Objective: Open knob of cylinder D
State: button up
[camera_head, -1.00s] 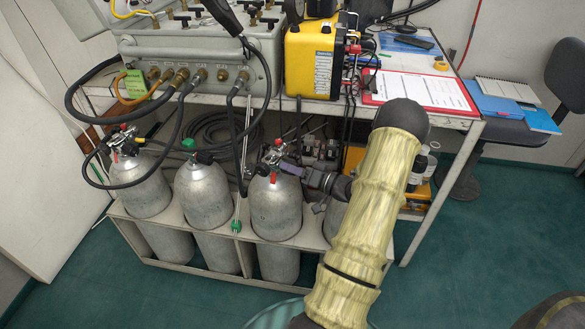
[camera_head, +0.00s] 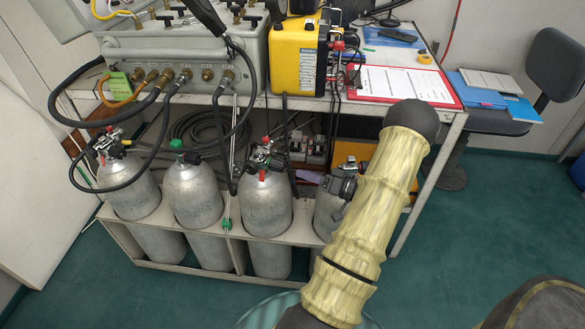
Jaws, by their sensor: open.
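Several grey metal cylinders stand upright in a rack. The rightmost cylinder (camera_head: 326,214), which I take to be cylinder D, is largely covered on its right side by my arm. Dark fittings (camera_head: 350,166) show above it, close to my gripper; I cannot make out its knob clearly. The third cylinder (camera_head: 264,203) has a black valve with red parts (camera_head: 264,157), to the left of my gripper.
The second cylinder (camera_head: 193,193) has a green cap, and the leftmost (camera_head: 131,190) has a hose on its valve. The grey panel box (camera_head: 185,55), the yellow case (camera_head: 298,60) and a red clipboard (camera_head: 408,86) sit on the bench above. Black hoses hang before the cylinders.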

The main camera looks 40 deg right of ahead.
jog(key=v, duration=0.8)
jog(key=shift+p, duration=0.35)
